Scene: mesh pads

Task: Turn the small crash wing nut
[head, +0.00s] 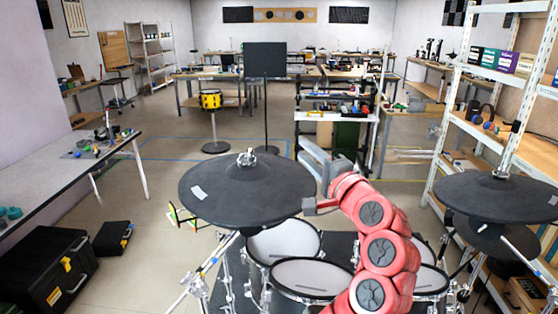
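The crash wing nut (246,157) is a small, shiny metal piece on top of the dark crash pad (235,195) left of the middle. Its exact turn is too small to tell. The pad sits on a stand, slightly tilted, with a white label on its left part. My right gripper (304,151), grey on a red arm, is over the right edge of the pad, to the right of the wing nut and apart from it. Its fingers point left and look parted, with nothing between them. My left gripper is not in view.
Drums (285,240) with white heads stand below the crash pad. Another dark cymbal pad (500,196) is at the right, before a white shelf rack (447,150). A black music stand (265,60) rises behind. Black cases (45,270) lie on the left floor.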

